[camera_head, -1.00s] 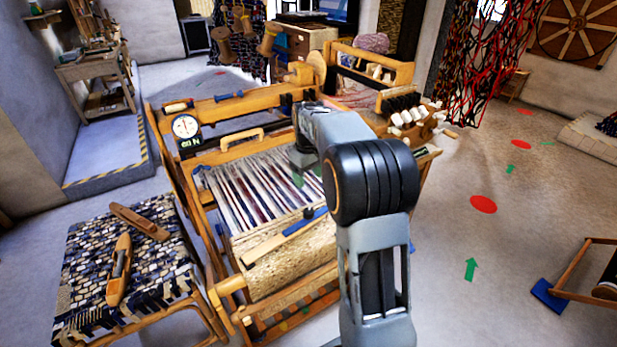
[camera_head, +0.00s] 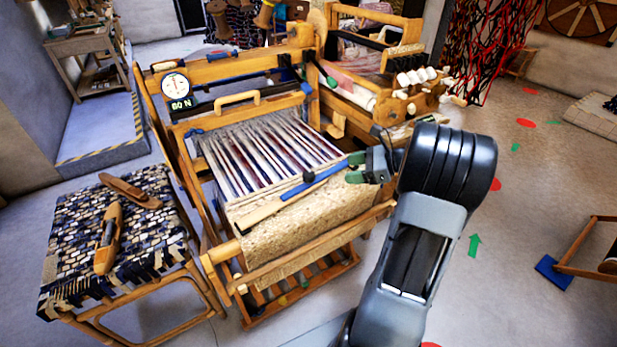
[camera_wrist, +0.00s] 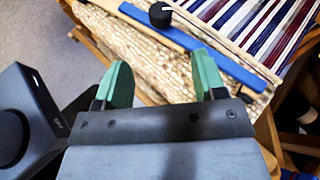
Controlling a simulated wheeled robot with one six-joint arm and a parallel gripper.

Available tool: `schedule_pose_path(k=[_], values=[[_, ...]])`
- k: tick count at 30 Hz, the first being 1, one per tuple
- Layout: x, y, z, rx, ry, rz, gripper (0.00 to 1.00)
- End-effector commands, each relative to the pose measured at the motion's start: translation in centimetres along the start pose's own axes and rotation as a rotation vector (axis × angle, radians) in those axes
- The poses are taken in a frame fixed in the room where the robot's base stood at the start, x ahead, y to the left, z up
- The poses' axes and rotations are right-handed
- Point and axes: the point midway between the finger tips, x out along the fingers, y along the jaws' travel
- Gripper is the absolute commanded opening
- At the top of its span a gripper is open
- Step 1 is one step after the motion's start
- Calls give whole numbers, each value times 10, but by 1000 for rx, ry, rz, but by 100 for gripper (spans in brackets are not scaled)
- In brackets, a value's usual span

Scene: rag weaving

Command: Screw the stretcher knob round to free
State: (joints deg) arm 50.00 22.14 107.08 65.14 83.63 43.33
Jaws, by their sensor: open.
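The stretcher (camera_head: 270,209) is a flat bar, part pale wood and part blue, lying across the woven cloth (camera_head: 300,222) at the loom's front. Its dark round knob (camera_head: 309,177) stands on it near the middle. In the wrist view, the black knob (camera_wrist: 160,14) is at the top, with the blue part of the stretcher (camera_wrist: 222,62) running down to the right. My gripper (camera_head: 356,168) is open and empty, with green fingertips at the stretcher's right end, apart from the knob. In the wrist view, the open fingers (camera_wrist: 163,82) point toward the cloth below the knob.
Striped warp threads (camera_head: 265,150) stretch behind the stretcher. A round gauge (camera_head: 175,86) with a green readout is on the loom's left. A bench (camera_head: 75,255) with two wooden shuttles stands left. Open floor (camera_head: 500,225) lies right, with markers on it.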

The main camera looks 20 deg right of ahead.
Motion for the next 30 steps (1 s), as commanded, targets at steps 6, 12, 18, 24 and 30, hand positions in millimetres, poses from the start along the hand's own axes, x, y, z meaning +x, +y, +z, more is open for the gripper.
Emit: schedule_pose_path(k=[6,12,18,24,30], values=[[8,-1,3,114,-15,0,64],[41,0,2,117,-13,3,64],[81,0,3,116,-13,4,64],[112,0,3,116,-13,1,64],[131,-1,4,115,-13,0,64]])
